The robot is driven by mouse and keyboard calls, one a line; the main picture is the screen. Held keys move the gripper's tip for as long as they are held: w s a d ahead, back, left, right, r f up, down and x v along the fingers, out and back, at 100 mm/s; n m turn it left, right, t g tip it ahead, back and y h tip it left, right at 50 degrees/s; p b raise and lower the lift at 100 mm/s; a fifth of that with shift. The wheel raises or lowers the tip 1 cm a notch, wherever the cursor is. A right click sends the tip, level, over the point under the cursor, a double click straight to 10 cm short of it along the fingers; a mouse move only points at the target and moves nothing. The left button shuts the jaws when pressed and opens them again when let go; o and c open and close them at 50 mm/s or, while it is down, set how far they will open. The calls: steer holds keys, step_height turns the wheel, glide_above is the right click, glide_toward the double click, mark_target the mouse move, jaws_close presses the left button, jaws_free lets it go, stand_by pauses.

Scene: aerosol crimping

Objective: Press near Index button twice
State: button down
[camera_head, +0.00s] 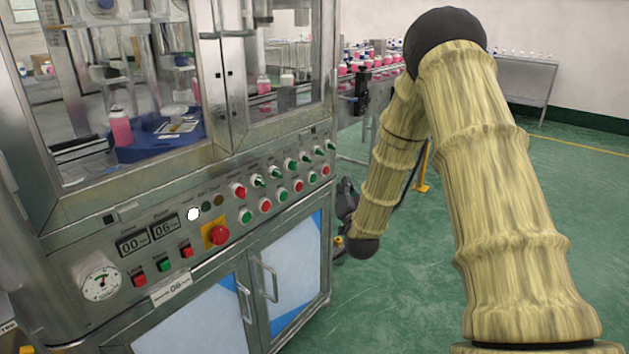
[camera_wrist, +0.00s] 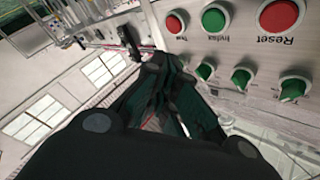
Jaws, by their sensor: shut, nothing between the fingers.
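A green button labelled Index (camera_wrist: 215,18) sits on the metal control panel in the wrist view, between two red buttons. Its label appears upside down. In the head view, the green button near the right end of the lower row (camera_head: 311,177) appears to be the same one. My gripper (camera_wrist: 165,72) is shut and empty, its dark fingers below and left of the Index button in the wrist view, apart from it in the picture. In the head view my gripper (camera_head: 346,197) is a small dark shape just right of the cabinet, partly hidden by my arm.
A red Reset button (camera_wrist: 281,15), another red button (camera_wrist: 177,21) and green knobs (camera_wrist: 242,77) sit close to the Index button. A red emergency button (camera_head: 219,235) is farther left. A conveyor with pink bottles (camera_head: 375,62) stands behind. The green floor at right is clear.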

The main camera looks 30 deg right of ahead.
mark_target(313, 178)
steer(key=w+a, duration=0.2)
steer(key=w, duration=0.4)
steer(key=shift+w+a+b, duration=0.3)
steer(key=shift+a+b, duration=0.05)
steer(key=shift+b, duration=0.1)
steer(key=shift+w, duration=0.1)
stand_by(1.2)
steer(key=shift+w+a, duration=0.2)
steer(key=shift+w, duration=0.05)
